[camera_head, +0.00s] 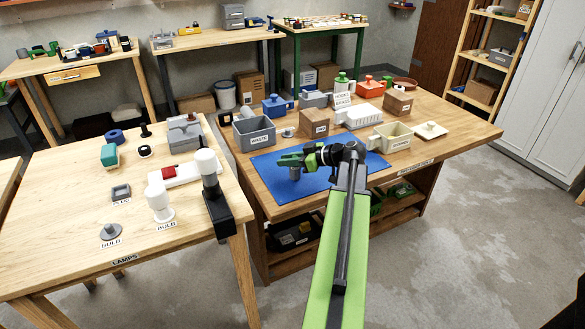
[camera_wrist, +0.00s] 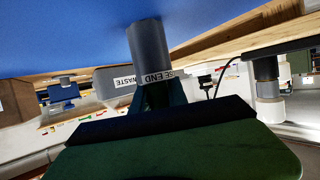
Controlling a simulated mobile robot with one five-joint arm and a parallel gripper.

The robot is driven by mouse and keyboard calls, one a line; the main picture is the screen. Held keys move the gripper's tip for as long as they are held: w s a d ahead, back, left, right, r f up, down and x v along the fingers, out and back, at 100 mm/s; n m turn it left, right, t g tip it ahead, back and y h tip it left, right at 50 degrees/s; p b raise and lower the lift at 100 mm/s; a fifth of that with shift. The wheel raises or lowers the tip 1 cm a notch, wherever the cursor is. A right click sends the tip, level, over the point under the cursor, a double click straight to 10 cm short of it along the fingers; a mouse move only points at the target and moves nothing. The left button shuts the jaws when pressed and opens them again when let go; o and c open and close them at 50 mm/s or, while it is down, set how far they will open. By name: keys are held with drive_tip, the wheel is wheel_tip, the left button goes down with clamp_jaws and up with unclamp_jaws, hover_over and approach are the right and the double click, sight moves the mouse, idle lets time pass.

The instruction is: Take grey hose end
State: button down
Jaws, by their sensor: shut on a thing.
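The grey hose end (camera_wrist: 148,46) is a short grey cylinder with a white label reading "…SE END" in the wrist view. My gripper (camera_wrist: 160,95) is shut on it, with the dark green jaws around its labelled end. In the head view my green and black gripper (camera_head: 288,160) is over the blue mat (camera_head: 262,178), and the hose end (camera_head: 295,174) shows below the jaws. The wrist view is turned over, with the mat at the top. The hose end's far end meets the mat's blue there; I cannot tell if it touches.
A grey bin (camera_head: 254,134) labelled "WASTE" stands just behind the mat. A brown box (camera_head: 314,123), a white crate (camera_head: 358,116) and a cream container (camera_head: 390,138) stand behind and to the right. The lamps table (camera_head: 70,215) is left, with bulbs near its edge.

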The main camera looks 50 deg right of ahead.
drive_tip(key=s+d+r+p, duration=0.5)
drive_tip(key=d+r+p, duration=0.5)
drive_tip(key=r+p, duration=0.1)
drive_tip(key=shift+s+d, duration=0.2)
drive_tip(key=shift+s, duration=0.05)
